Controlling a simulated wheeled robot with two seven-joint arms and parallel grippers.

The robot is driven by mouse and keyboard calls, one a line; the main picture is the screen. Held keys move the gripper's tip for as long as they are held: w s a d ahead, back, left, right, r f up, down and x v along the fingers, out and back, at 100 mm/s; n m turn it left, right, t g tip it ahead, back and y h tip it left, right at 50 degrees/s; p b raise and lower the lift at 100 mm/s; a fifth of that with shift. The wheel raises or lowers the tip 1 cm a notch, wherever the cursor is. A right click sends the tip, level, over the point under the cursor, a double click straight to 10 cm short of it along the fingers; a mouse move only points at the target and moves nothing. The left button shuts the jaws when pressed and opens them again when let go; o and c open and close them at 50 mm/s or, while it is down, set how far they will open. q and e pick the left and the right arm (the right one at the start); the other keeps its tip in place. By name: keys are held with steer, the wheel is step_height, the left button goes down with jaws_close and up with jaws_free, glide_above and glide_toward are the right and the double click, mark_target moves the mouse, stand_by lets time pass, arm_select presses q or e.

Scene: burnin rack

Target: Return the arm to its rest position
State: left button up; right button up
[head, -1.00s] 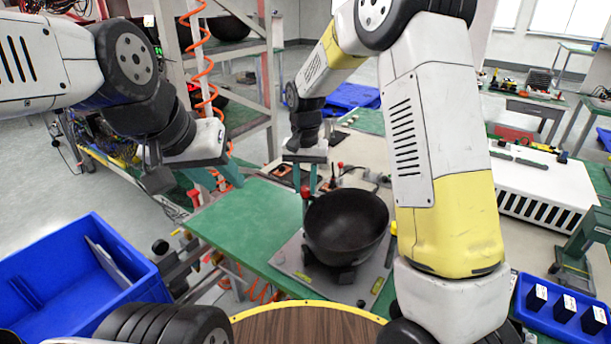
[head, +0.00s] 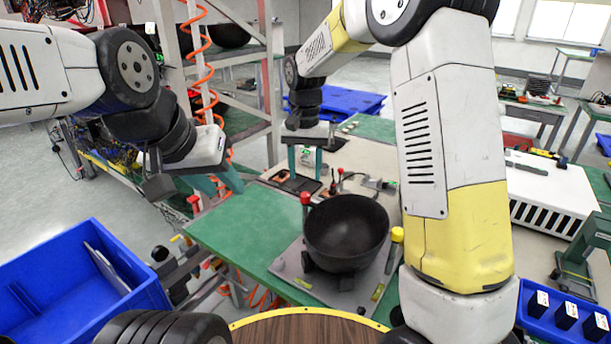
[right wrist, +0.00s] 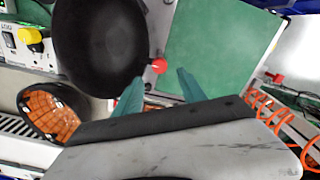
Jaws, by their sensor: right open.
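My right arm reaches over the green-topped bench from the right in the head view. Its gripper (head: 305,172) is open and empty, fingers pointing down above the far side of the bench, behind the black bowl (head: 346,228). The right wrist view shows the two teal fingers (right wrist: 160,92) apart with nothing between them, and the bowl (right wrist: 98,45) beyond them at upper left. My left gripper (head: 218,186) hangs at the left of the bench; its two teal fingers look apart and hold nothing visible.
The bowl stands on a grey plate (head: 300,285), with a red knob (head: 304,198) and a yellow knob (head: 397,234) beside it. A blue bin (head: 60,270) is at left. A metal frame with an orange coiled hose (head: 206,75) rises behind. The green bench top (head: 240,225) is clear at left.

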steer(key=shift+r, duration=0.65)
